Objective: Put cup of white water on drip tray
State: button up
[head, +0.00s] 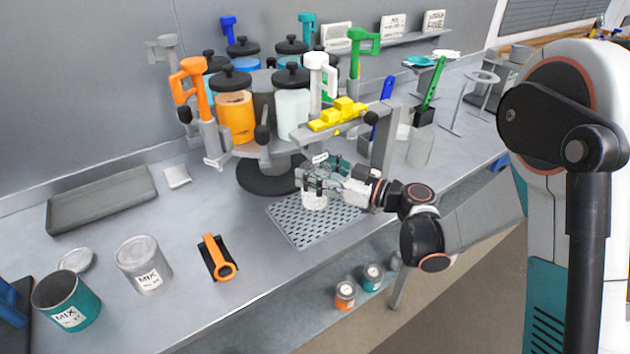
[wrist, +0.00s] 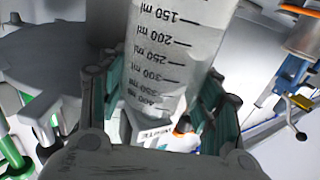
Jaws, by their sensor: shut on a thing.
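The cup of white water (head: 315,201) is a clear measuring cup with pale contents, over the perforated drip tray (head: 338,232) below the agitator carousel. My gripper (head: 318,180) is shut around the cup from the right. In the wrist view the cup (wrist: 170,65) shows its ml scale between my gripper's fingers (wrist: 160,110); part of a WHITE label shows low down. The cup's base appears at or just above the tray surface; I cannot tell whether it touches. The fingers hide part of the cup.
The carousel (head: 268,178) with several drums and coloured handles stands directly behind. A grey MIX can (head: 143,264), a teal MIX can (head: 68,300) and an orange-handled tool (head: 217,258) are at the left. The bench between these and the tray is clear.

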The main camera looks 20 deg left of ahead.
jog(key=shift+f+b, duration=0.5)
jog(key=shift+f, duration=0.85)
jog(key=shift+f, duration=0.1)
jog(key=shift+f, duration=0.15)
jog(key=o, duration=1.5)
jog(key=shift+r, duration=0.3)
jog(key=p+v, duration=0.2)
jog(key=v, duration=1)
jog(key=shift+d+f, duration=0.1)
jog(key=shift+f, duration=0.05)
